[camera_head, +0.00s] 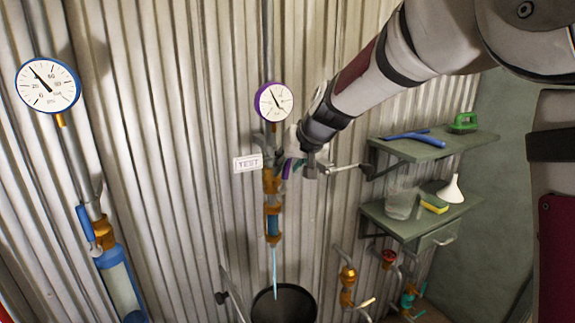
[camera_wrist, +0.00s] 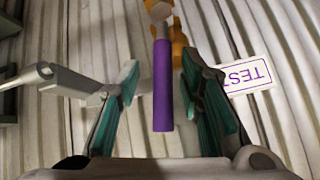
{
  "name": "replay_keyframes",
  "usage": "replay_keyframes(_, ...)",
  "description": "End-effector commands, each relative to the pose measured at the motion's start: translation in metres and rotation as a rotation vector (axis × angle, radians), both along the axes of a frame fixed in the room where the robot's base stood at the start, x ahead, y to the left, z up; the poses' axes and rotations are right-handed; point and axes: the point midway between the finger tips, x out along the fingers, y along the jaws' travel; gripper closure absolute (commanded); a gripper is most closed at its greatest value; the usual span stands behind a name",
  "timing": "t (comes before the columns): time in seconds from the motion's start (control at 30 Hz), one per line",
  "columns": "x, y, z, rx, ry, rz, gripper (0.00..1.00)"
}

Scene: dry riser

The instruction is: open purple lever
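The purple lever (camera_wrist: 163,85) shows in the wrist view as a purple sleeve on a metal stem, joined to a brass valve (camera_wrist: 178,42). My gripper (camera_wrist: 163,112) is open, with its green-padded fingers on either side of the lever and a gap to each. In the head view my gripper (camera_head: 297,160) is at the valve under the purple-rimmed gauge (camera_head: 273,102), and the purple lever (camera_head: 287,168) is mostly hidden by it. Light blue liquid runs down from the pipe below the valve toward a dark bucket (camera_head: 284,303).
A TEST sign (camera_head: 248,163) is on the corrugated wall beside the valve. A metal handle (camera_wrist: 40,73) is close to one finger. Shelves (camera_head: 435,147) with a glass, funnel and sponge stand at right. A blue-handled valve (camera_head: 87,223) is at left.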

Motion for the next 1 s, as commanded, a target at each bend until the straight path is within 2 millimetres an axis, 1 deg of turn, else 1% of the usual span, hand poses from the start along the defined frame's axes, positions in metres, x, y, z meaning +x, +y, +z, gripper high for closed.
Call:
replay_keyframes(0.23,-0.001,0.001,0.003,0.002,-0.003,0.001,0.66)
replay_keyframes(0.37,-0.008,-0.003,0.012,0.001,-0.007,0.000,0.66)
replay_keyframes(0.8,-0.061,-0.026,0.071,0.000,-0.005,0.000,0.66)
replay_keyframes(1.0,-0.074,-0.031,0.085,0.001,-0.002,0.000,0.66)
